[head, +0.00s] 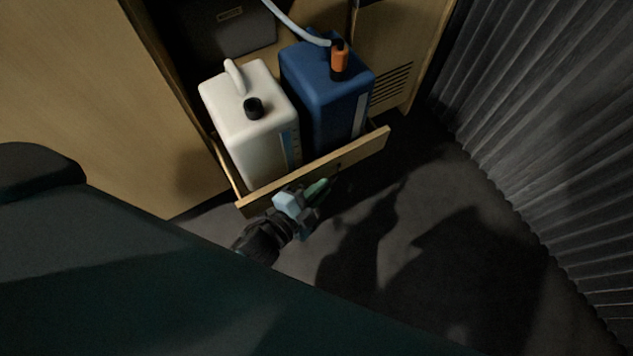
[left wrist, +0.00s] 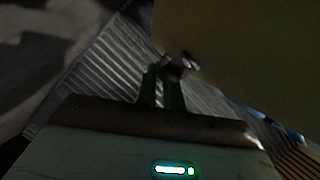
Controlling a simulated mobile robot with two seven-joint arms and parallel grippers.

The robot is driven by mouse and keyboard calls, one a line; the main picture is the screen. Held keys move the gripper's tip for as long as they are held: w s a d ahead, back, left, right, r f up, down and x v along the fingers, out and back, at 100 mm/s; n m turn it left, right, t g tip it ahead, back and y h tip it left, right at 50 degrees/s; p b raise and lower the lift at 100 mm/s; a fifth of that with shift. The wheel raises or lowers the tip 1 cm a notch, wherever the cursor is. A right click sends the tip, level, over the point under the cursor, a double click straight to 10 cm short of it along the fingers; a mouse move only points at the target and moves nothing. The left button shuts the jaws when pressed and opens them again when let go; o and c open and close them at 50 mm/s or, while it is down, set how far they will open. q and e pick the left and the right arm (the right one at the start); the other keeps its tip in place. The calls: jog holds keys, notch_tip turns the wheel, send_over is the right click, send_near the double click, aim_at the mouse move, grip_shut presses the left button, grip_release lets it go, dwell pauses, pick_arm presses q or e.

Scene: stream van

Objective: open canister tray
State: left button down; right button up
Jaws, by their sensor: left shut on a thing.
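The canister tray (head: 318,172) is a wooden pull-out with a low front board, and it stands out from the cabinet. A white canister (head: 240,125) with a black cap and a blue canister (head: 320,85) with an orange cap stand upright in it. My left gripper (head: 325,187) is at the tray's front board. In the left wrist view its green fingers (left wrist: 163,88) are shut on a small metallic handle (left wrist: 178,66) on the pale board (left wrist: 240,50). The fingers hide part of the handle. My right gripper is not in view.
A pale hose (head: 295,25) runs to the orange cap. A wooden cabinet panel (head: 90,90) stands left of the tray. A ribbed grey curtain or wall (head: 550,130) stands at the right. Dark floor (head: 420,250) in front of the tray is clear.

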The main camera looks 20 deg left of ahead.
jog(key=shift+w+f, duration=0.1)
pick_arm(q)
jog(key=c, duration=1.5)
grip_release()
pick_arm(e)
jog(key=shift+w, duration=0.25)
